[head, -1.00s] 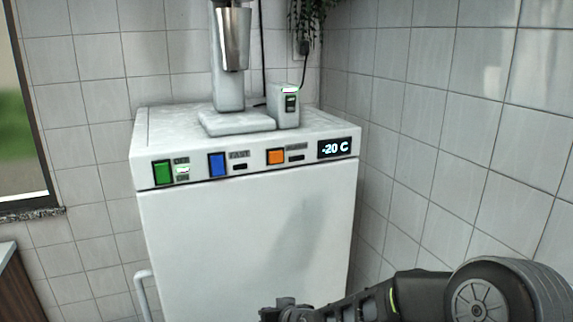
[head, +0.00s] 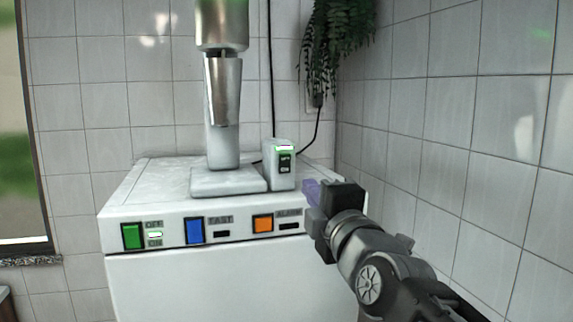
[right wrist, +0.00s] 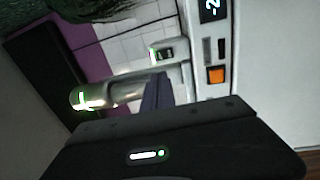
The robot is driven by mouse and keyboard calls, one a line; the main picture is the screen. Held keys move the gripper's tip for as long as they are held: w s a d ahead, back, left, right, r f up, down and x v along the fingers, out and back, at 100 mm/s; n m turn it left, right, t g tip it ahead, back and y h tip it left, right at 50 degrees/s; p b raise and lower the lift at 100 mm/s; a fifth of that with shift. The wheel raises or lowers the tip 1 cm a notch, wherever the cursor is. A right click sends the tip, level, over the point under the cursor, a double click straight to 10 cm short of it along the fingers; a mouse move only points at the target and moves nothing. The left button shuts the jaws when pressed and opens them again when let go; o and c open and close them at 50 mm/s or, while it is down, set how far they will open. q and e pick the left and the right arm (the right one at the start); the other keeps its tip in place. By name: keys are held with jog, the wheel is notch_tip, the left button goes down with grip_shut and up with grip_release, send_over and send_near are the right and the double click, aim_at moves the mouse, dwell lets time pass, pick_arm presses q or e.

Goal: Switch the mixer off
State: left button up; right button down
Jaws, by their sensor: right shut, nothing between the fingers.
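The mixer (head: 224,150) stands upright on top of a white freezer, its metal cup (head: 225,90) hanging under the head. Beside it on the right is a small white switch box (head: 282,165) with a dark rocker switch (head: 285,163) and a lit green-white light above it. The cup (right wrist: 120,94) and the switch (right wrist: 165,53) also show in the right wrist view. My right gripper (head: 312,193) is shut and empty, just right of the switch box and apart from it, with purplish fingertips pointing left. My left gripper is out of view.
The freezer (head: 200,285) has green (head: 132,236), blue (head: 194,231) and orange (head: 263,223) buttons on its front. A hanging plant (head: 336,45) is above right, and tiled walls meet behind.

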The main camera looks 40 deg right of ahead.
jog(key=shift+d, duration=0.15)
jog(key=shift+w, duration=0.1)
jog(key=p, duration=0.4)
send_near(286, 160)
jog(key=x, duration=0.5)
jog(key=shift+w+r, duration=0.15)
jog(key=shift+w, duration=0.1)
jog(key=shift+w+d, duration=0.25)
jog(key=shift+w, duration=0.4)
